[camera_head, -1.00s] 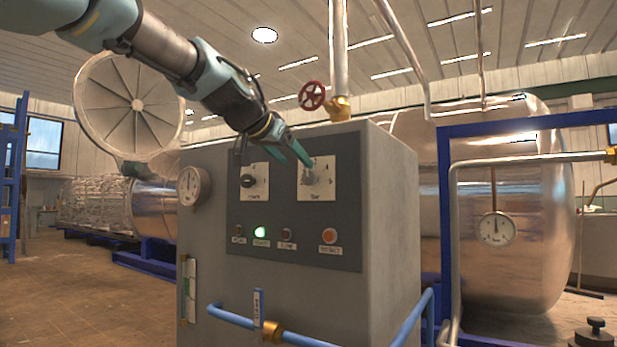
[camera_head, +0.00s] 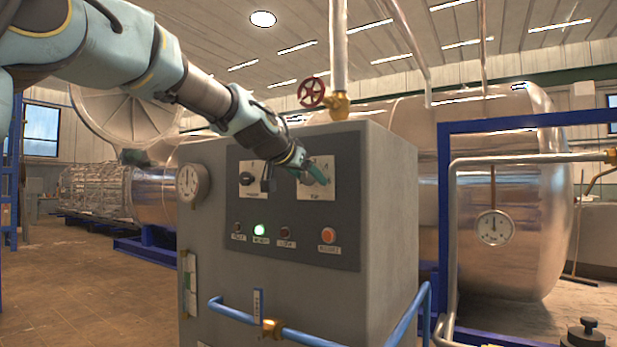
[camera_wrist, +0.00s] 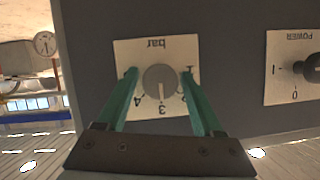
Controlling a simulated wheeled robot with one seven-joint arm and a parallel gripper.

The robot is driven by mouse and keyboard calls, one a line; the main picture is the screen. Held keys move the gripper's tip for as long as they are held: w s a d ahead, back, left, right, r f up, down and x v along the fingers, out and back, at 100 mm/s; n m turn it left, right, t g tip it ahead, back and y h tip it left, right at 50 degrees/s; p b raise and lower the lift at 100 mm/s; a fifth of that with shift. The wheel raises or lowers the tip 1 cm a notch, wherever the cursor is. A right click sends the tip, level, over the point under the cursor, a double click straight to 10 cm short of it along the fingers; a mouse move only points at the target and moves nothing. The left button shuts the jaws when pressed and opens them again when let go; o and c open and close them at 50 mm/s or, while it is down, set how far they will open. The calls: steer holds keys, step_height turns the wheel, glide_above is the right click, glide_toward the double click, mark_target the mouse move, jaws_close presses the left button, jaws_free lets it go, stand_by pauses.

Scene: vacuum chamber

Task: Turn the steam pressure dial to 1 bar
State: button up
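The steam pressure dial (camera_head: 313,176) is a round grey knob on a white plate marked "bar", at the upper right of the control panel. In the upside-down wrist view, the dial (camera_wrist: 160,80) shows a pale line pointing down, towards the 3. The 4 is at its lower left, and the lower marks at right are partly hidden by a finger. My gripper (camera_wrist: 159,74) is open, its green fingers on either side of the dial, with a small gap showing at each side. In the head view my gripper (camera_head: 312,171) partly covers the dial.
The power knob (camera_head: 247,178) is beside the dial on the same panel, close to my wrist. Lit and unlit buttons (camera_head: 328,235) sit below. A red valve wheel (camera_head: 311,92) and pipe stand above the cabinet (camera_head: 390,220). A blue pipe (camera_head: 235,313) runs along its front.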

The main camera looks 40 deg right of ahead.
jaws_close()
stand_by(0.3)
steer(key=shift+f, duration=0.1)
steer(key=shift+w+f+n+g+b, duration=0.1)
steer(key=shift+n+g+b, duration=0.3)
steer(key=shift+n+b, duration=0.55)
steer(key=n+g+b, duration=0.1)
steer(key=b, duration=0.1)
steer(key=shift+h+b, duration=0.3)
steer(key=shift+b, duration=0.05)
steer(key=n+g+h+b, duration=0.1)
steer(key=n+g+b, duration=0.2)
steer(key=n+b, duration=0.1)
steer(key=shift+w+f+n+b, duration=0.1)
steer(key=shift+n+b, duration=0.2)
steer(key=shift+n, duration=0.05)
steer(key=n+g+h+b, duration=0.1)
steer(key=n+b, duration=0.2)
steer(key=shift+f+h, duration=0.1)
steer(key=shift+h, duration=0.3)
steer(key=shift+n+g+h+b, duration=0.6)
steer(key=shift+n+h+b, duration=0.2)
steer(key=shift+n+b, duration=1.25)
